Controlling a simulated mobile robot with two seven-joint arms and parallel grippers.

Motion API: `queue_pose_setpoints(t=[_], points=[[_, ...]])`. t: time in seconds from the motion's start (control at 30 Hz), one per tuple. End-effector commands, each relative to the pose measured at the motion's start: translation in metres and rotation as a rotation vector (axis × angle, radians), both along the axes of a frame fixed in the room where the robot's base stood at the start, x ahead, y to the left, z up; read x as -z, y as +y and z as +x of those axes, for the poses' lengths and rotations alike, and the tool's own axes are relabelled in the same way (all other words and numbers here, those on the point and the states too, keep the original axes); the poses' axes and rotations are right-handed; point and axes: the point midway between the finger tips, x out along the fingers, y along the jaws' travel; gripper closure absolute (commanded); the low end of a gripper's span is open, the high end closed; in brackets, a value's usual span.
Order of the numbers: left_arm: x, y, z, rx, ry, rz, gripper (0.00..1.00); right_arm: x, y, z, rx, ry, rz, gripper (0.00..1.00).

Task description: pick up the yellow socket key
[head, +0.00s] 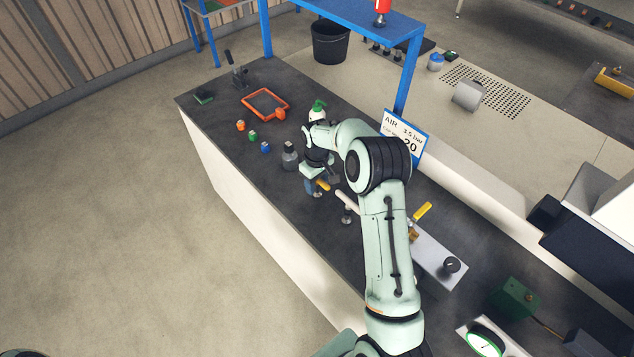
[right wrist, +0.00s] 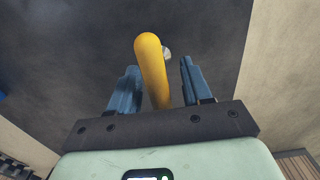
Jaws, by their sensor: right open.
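The yellow socket key (head: 323,185) lies on the dark bench top at my right gripper, partly hidden by it in the head view. In the right wrist view its rounded yellow handle (right wrist: 152,68) runs between the two blue fingers, with a small grey metal part beside it. My right gripper (head: 314,188) is open, pointing down at the bench. In the right wrist view the gripper (right wrist: 156,82) has a finger on each side of the handle, with a visible gap on the right; contact on the left cannot be told. My left gripper is not in view.
A light-handled tool (head: 347,201) lies nearby. A grey plate with a black knob (head: 451,265) is to the right. An orange frame (head: 265,92) lies on the far bench.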

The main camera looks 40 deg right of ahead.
Motion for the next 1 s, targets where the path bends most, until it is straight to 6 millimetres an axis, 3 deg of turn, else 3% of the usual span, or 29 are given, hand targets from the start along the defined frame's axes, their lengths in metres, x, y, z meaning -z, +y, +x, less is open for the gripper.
queue_pose_setpoints(t=[0.23, 0.37, 0.4, 0.77, 1.0], points=[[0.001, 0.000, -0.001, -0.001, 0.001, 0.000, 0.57, 0.002, 0.000, -0.001, 0.001, 0.001, 0.000, 0.54], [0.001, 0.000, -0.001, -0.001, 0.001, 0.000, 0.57, 0.002, 0.000, -0.001, 0.001, 0.001, 0.000, 0.97], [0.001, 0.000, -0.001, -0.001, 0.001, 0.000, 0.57, 0.002, 0.000, -0.001, 0.001, 0.001, 0.000, 1.00], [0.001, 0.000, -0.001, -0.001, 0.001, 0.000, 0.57, -0.001, 0.000, 0.000, 0.001, -0.001, -0.001, 1.00], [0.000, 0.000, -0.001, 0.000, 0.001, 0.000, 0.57, -0.027, -0.001, 0.000, 0.001, -0.004, -0.002, 1.00]])
